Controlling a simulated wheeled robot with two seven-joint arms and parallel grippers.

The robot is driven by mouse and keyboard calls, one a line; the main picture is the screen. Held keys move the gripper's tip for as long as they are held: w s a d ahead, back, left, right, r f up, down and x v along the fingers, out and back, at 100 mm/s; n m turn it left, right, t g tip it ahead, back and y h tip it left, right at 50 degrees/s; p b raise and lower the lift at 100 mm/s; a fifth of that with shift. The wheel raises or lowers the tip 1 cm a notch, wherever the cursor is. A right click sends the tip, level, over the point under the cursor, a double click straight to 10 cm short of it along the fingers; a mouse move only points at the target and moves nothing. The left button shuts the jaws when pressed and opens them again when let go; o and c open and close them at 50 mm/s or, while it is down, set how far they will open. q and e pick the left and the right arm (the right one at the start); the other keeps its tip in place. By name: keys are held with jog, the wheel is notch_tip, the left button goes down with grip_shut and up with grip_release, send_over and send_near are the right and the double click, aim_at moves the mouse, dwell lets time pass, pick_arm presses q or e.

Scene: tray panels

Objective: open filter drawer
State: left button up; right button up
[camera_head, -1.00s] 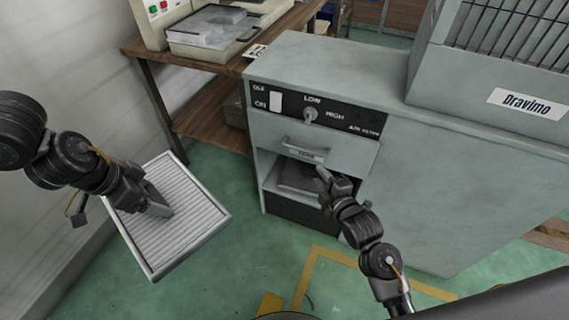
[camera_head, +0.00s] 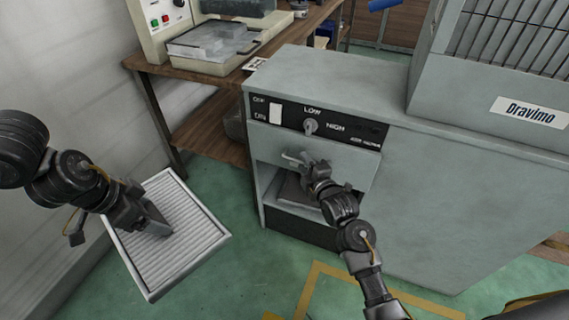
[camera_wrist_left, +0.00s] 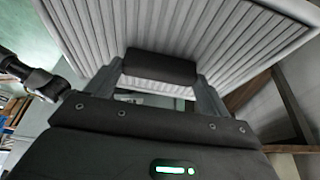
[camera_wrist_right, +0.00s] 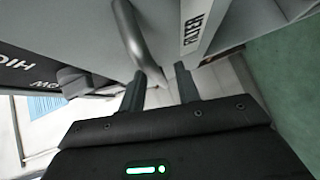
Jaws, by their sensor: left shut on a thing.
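The filter drawer (camera_head: 348,163) is the grey front below the control strip of the cabinet, above an open dark bay. Its bar handle (camera_head: 292,157) shows partly behind my right gripper (camera_head: 308,163). In the right wrist view the curved handle (camera_wrist_right: 130,35) and the FILTER label (camera_wrist_right: 196,30) are close ahead. The right fingers (camera_wrist_right: 158,88) are apart, with the handle's end near the gap; I cannot tell if they touch. My left gripper (camera_head: 160,230) is shut on the dark grip tab (camera_wrist_left: 160,68) of a white pleated filter panel (camera_head: 190,215).
The cabinet (camera_head: 430,200) has a knob (camera_head: 310,126) above the drawer. A wooden bench (camera_head: 200,130) with a tray machine (camera_head: 212,42) stands behind left. A wall is at the left. Green floor (camera_head: 245,270) is clear before the cabinet.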

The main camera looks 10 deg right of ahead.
jog(key=shift+w+a, duration=0.1)
jog(key=shift+w, duration=0.5)
grip_shut()
